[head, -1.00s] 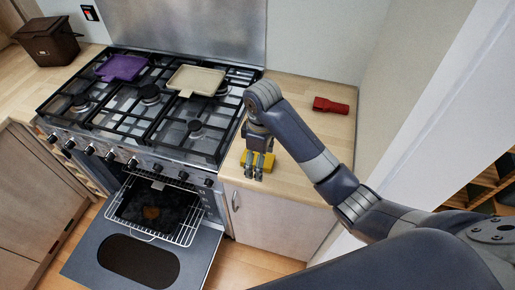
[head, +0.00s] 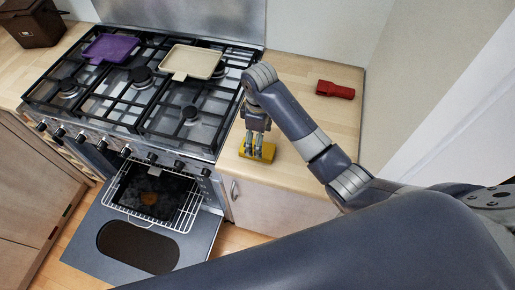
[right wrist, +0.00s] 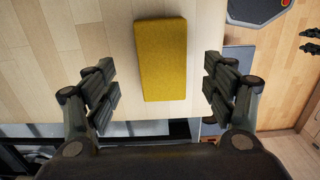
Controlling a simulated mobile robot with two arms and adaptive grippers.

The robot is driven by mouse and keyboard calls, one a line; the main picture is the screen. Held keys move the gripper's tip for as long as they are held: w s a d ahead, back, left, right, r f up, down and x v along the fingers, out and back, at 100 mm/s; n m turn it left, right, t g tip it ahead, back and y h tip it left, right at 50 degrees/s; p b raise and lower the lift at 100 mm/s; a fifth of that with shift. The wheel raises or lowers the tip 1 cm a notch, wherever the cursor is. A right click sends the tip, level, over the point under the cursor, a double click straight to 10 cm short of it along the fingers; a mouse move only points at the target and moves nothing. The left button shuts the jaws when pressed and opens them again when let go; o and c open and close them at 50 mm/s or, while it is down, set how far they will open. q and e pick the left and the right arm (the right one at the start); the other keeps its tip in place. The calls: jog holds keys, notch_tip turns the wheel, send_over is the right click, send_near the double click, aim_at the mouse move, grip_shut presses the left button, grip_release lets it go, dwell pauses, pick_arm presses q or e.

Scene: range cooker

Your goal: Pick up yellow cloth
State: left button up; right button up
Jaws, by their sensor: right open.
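The yellow cloth (head: 259,149) is a folded, block-like rectangle on the wooden counter to the right of the cooker. In the right wrist view the cloth (right wrist: 161,59) lies between and ahead of the open fingers, with a gap on each side. My right gripper (head: 257,150) is over the cloth, pointing down, and partly hides it in the head view. In the right wrist view the right gripper (right wrist: 161,88) is open and empty. My left gripper is not in view.
The gas cooker (head: 150,85) carries a purple pan (head: 110,47) and a cream pan (head: 193,61). A red object (head: 335,90) lies farther back on the counter. The oven door (head: 140,245) hangs open, with a rack and dark tray (head: 150,195) inside. A dark brown box (head: 30,27) stands far left.

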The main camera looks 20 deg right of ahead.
jog(key=f, duration=0.1)
jog(key=f+p, duration=0.1)
jog(key=f, duration=0.1)
jog(key=shift+a+f, duration=0.2)
jog(key=shift+f, duration=0.1)
jog(key=shift+f+p, duration=0.35)
jog(key=shift+f, duration=0.2)
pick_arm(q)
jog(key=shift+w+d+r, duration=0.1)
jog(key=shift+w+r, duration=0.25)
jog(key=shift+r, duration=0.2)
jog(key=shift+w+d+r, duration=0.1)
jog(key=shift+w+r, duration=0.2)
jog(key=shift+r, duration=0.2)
pick_arm(e)
jog(key=c, duration=1.1)
